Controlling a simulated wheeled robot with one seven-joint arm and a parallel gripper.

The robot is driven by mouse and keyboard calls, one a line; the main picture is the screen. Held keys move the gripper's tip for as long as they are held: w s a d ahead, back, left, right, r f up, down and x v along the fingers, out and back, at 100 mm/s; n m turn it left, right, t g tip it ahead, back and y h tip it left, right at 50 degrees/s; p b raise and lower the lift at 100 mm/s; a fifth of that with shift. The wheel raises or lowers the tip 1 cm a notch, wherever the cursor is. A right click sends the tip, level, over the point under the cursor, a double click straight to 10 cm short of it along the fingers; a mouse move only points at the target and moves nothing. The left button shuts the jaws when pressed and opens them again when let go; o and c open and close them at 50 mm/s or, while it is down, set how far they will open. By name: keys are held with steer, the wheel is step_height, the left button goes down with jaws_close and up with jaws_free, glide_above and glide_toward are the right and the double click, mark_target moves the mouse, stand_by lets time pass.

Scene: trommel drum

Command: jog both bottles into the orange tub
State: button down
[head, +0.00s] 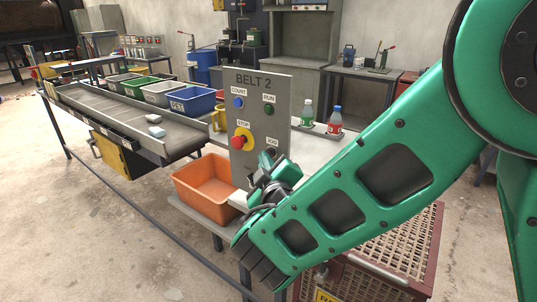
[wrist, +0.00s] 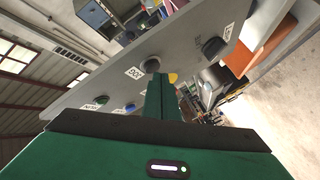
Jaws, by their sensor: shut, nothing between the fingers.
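Two bottles stand upright behind and right of the grey BELT 2 panel (head: 262,95): a clear bottle with a green label (head: 308,113) and a blue-capped bottle with a red label (head: 335,120). The orange tub (head: 190,190) is below the panel's left side, and its visible inside looks empty. My gripper (wrist: 161,80) is shut and empty, its fingertips at the dark button (wrist: 152,64) beside the JOG label in the wrist view. Whether they touch it I cannot tell. In the head view my arm partly hides the lower panel and the gripper.
The panel also carries a red STOP button (head: 238,142), a blue COUNT button (head: 238,102) and a green RUN button (head: 269,109). A belt with several bins, one a blue bin (head: 192,98), lies left. A red crate (head: 400,250) stands below my arm.

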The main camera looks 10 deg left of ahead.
steer(key=shift+w+d, duration=0.2)
steer(key=shift+w, duration=0.2)
stand_by(2.0)
steer(key=shift+s, duration=0.1)
stand_by(4.6)
steer(key=shift+s+a, duration=0.35)
steer(key=shift+s, duration=0.35)
